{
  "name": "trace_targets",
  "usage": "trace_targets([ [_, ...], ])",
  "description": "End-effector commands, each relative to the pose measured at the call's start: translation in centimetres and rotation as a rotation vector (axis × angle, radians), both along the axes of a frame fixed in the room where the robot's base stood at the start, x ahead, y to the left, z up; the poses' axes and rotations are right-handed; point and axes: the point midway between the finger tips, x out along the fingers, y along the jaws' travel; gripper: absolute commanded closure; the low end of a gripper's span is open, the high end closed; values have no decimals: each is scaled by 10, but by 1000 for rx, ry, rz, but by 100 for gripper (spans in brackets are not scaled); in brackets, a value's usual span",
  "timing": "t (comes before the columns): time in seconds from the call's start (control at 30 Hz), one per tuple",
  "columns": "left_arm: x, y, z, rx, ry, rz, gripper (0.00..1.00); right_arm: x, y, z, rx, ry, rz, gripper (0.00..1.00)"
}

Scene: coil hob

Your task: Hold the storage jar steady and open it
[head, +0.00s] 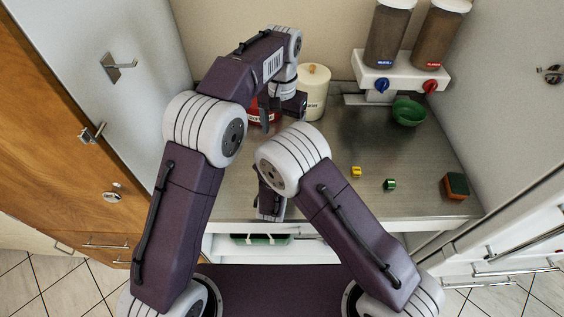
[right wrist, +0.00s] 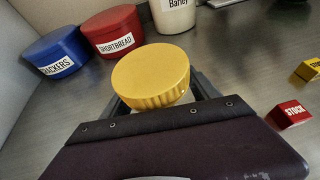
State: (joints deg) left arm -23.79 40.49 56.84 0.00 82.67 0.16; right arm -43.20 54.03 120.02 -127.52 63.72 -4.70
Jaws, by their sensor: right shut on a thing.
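A round yellow lid (right wrist: 152,76) with a ribbed side sits between the fingers of my right gripper (right wrist: 160,98) in the right wrist view. The gripper is shut on it. What is under the lid is hidden, so I cannot tell whether a jar body is below. In the head view my right gripper (head: 270,207) is at the counter's front edge, mostly behind my arm. My left gripper (head: 268,118) points down in front of the red tin (head: 254,112) and left of the cream jar (head: 314,92). Its finger gap is unclear.
The right wrist view shows a blue crackers tin (right wrist: 52,55), the red shortbread tin (right wrist: 112,32) and the barley jar (right wrist: 174,16) behind. A red stock cube (right wrist: 291,113) lies at right. A yellow cube (head: 356,172), green cube (head: 390,184), sponge (head: 456,185) and green bowl (head: 408,113) occupy the counter's right.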

Motion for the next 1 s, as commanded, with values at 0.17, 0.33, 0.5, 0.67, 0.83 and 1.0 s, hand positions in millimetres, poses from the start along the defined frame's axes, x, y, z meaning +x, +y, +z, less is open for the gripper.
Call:
trace_targets([
  [0.17, 0, 0, 0, 0, 0, -320, 22, 0, 0, 1, 1, -1, 0, 100],
  [0.33, 0, 0, 0, 0, 0, -883, 22, 0, 0, 1, 1, -2, 0, 100],
  [0.5, 0, 0, 0, 1, 0, -1457, 22, 0, 0, 1, 1, -2, 0, 100],
  [0.67, 0, 0, 0, 1, 0, -1988, 22, 0, 0, 1, 1, -2, 0, 100],
  [0.83, 0, 0, 0, 0, 0, -2441, 22, 0, 0, 1, 1, -2, 0, 100],
  [1.0, 0, 0, 0, 0, 0, -2681, 22, 0, 0, 1, 1, -2, 0, 100],
])
